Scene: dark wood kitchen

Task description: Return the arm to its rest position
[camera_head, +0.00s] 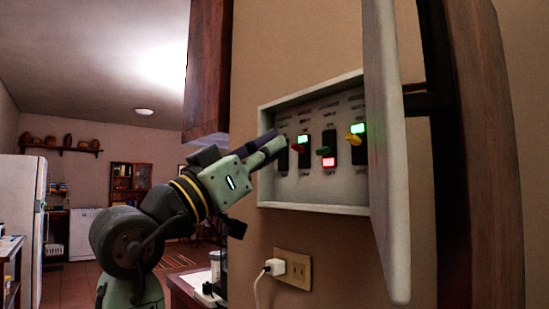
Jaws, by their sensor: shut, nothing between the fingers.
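My arm rises from the lower left, and my gripper (277,145) is shut and empty at the left side of an open wall switch box (318,208). Its fingertips overlap the leftmost switch (283,160) in the picture, hiding part of it. I cannot tell whether they touch it. The red switch (300,148) has a green light above it. The green switch (323,151) has a red light below it. The yellow switch (354,139) has a green light above it.
The box's white door (388,170) hangs open on the right, beside a dark wood post (490,160). A dark cabinet (208,70) hangs above my gripper. An outlet with a white plug (275,267) is below the box. A counter (186,288) stands low behind my arm.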

